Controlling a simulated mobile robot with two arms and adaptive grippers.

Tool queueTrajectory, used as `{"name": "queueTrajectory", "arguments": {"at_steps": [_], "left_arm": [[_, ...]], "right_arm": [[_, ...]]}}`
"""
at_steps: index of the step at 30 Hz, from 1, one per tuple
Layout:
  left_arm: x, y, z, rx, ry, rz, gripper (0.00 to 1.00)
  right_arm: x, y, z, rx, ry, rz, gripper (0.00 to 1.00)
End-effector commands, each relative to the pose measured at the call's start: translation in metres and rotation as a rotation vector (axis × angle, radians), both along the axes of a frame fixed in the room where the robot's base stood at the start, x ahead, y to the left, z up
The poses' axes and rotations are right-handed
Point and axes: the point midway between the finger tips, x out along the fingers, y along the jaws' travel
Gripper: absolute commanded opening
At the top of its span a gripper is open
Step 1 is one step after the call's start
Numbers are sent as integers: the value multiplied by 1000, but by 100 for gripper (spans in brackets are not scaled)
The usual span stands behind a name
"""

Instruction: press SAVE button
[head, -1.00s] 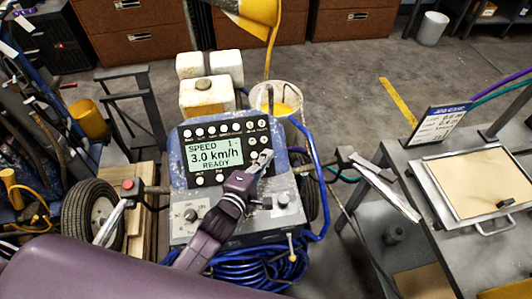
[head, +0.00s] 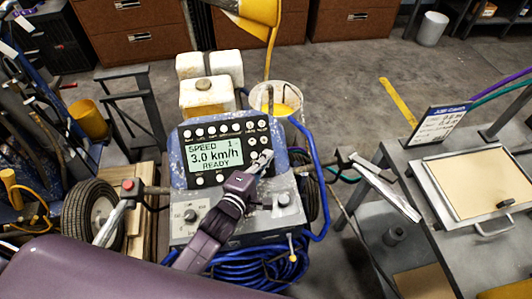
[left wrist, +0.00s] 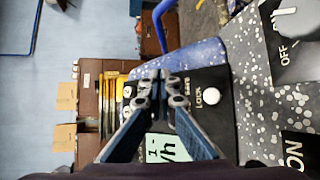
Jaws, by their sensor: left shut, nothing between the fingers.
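The striper's control box (head: 179,168) has a black panel with a display (head: 214,157) reading "SPEED 1", "3.0 km/h", "READY". White round buttons line the panel above, below and right of the display. My left gripper (head: 265,154) is shut and empty, its tips over the buttons right of the display. In the left wrist view the closed fingertips (left wrist: 161,76) cover part of the panel. A SAVE label shows beside them, with a LOCK label and its white button (left wrist: 211,97) to the right. The SAVE button seems hidden behind the fingers; contact cannot be told.
Below the panel are a knob (head: 190,215) and a switch (head: 283,199). Handlebars flank the box. A metal table with a tan board (head: 475,183) stands at right.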

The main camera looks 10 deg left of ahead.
Motion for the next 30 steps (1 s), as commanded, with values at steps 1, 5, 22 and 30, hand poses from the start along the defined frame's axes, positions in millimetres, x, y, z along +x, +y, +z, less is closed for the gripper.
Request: {"name": "queueTrajectory", "arguments": {"at_steps": [1,5,22,30], "left_arm": [[1,0,-1,0,0,0,0],[4,2,-4,0,1,1,0],[6,3,-6,0,-1,0,0],[9,4,-9,0,-1,0,0]], "right_arm": [[0,0,0,0,0,0,40],[0,0,-1,0,0,0,40],[0,0,-2,0,0,0,40],[0,0,-3,0,0,0,40]]}}
